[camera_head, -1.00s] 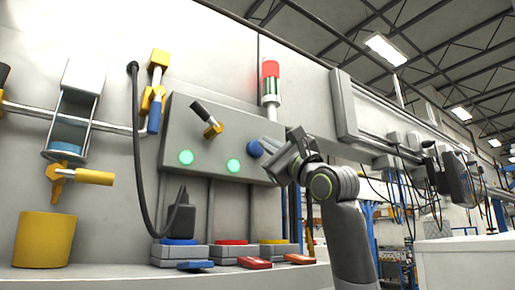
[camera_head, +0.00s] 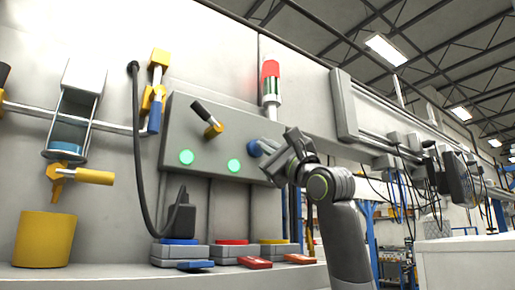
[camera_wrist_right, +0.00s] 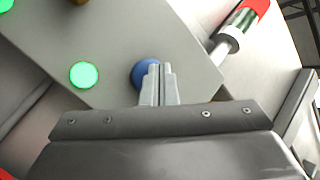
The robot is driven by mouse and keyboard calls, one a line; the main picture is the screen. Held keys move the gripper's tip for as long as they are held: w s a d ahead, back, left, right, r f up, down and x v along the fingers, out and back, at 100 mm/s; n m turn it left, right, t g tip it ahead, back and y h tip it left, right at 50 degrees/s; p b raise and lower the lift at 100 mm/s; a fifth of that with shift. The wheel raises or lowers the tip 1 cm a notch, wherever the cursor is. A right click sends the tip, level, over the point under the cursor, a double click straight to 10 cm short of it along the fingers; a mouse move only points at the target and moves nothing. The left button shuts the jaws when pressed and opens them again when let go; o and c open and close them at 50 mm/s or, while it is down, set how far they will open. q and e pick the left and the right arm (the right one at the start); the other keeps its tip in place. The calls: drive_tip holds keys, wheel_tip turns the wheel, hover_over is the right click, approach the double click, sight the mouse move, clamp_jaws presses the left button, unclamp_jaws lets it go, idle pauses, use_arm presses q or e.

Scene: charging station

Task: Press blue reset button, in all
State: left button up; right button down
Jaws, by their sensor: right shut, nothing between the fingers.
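The blue reset button (camera_head: 255,149) sits at the right end of the grey control panel (camera_head: 222,125), right of two lit green lights (camera_head: 233,165). My right gripper (camera_head: 266,147) is at the button, its fingers shut with nothing between them. In the right wrist view the closed fingertips (camera_wrist_right: 158,72) overlap the right part of the blue button (camera_wrist_right: 144,74). I cannot tell for sure whether they touch it or how far it is pressed. My left gripper is not in view.
Below are a black plug with a cable (camera_head: 181,219) and several colour-topped blocks on the shelf. A yellow cup (camera_head: 45,239) stands at left.

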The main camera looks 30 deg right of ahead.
drive_tip(key=shift+w, duration=0.4)
idle(0.7)
drive_tip(key=shift+s, duration=0.1)
drive_tip(key=shift+s+b, duration=0.6)
drive_tip(key=shift+s, duration=0.1)
drive_tip(key=s+b, duration=0.2)
drive_tip(key=s, duration=0.1)
drive_tip(key=s+b, duration=0.1)
drive_tip(key=s, duration=0.1)
drive_tip(key=shift+d, duration=0.25)
